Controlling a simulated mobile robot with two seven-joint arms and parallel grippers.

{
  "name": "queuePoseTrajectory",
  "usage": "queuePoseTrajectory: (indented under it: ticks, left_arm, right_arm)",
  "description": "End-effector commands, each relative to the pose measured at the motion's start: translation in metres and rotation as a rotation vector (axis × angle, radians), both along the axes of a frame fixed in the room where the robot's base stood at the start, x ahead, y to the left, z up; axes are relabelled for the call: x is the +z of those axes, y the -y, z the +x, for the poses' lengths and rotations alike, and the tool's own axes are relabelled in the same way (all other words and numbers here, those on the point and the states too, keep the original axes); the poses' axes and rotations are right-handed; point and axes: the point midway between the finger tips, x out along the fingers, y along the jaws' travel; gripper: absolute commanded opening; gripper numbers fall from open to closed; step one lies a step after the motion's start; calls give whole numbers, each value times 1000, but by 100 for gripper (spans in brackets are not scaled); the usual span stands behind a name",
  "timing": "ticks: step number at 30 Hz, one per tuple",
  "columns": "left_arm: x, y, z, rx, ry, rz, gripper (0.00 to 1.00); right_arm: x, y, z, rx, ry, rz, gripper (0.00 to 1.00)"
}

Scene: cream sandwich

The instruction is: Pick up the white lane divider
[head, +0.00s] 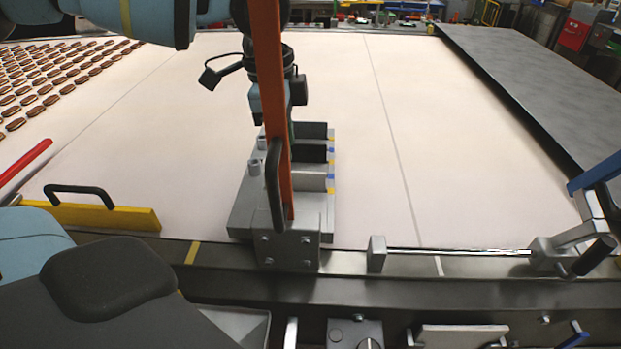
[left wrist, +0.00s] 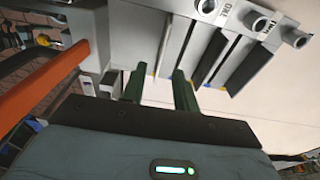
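A grey rack (head: 240,215) on the near edge of the belt holds upright dividers in slots. The nearest is a pale, whitish divider (head: 311,181), which also shows in the left wrist view (left wrist: 172,48). Behind it are a black divider (head: 313,153) and a dark grey one (head: 312,131). My left gripper (head: 290,132) points down over the rack, its fingers partly hidden by an orange bar. In the left wrist view its green fingers (left wrist: 160,74) are apart, seemingly on either side of the pale divider's lower edge. Contact cannot be told. My right gripper is not in view.
The orange bar (head: 270,110) with a dark handle stands close in front of my left gripper. A yellow bar (head: 110,217) lies at the left edge. Rows of brown cookies (head: 50,80) sit far left. The belt (head: 480,160) to the right is clear.

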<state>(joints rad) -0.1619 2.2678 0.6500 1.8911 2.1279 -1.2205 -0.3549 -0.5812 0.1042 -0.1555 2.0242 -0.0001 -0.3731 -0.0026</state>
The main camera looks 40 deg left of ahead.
Motion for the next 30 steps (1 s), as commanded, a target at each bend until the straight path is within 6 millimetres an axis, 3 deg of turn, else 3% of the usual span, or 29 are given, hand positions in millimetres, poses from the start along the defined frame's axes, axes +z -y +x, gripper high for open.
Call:
queuePoseTrajectory:
  ticks: [9, 18, 30]
  left_arm:
    - [-16, 1, 1, 0, -2, 2, 30]
    - [-30, 4, 3, 0, -1, 0, 30]
    - [-75, 9, 13, -1, 0, 1, 30]
  right_arm:
    - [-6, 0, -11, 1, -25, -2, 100]
    - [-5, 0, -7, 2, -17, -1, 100]
    - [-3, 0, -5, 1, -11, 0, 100]
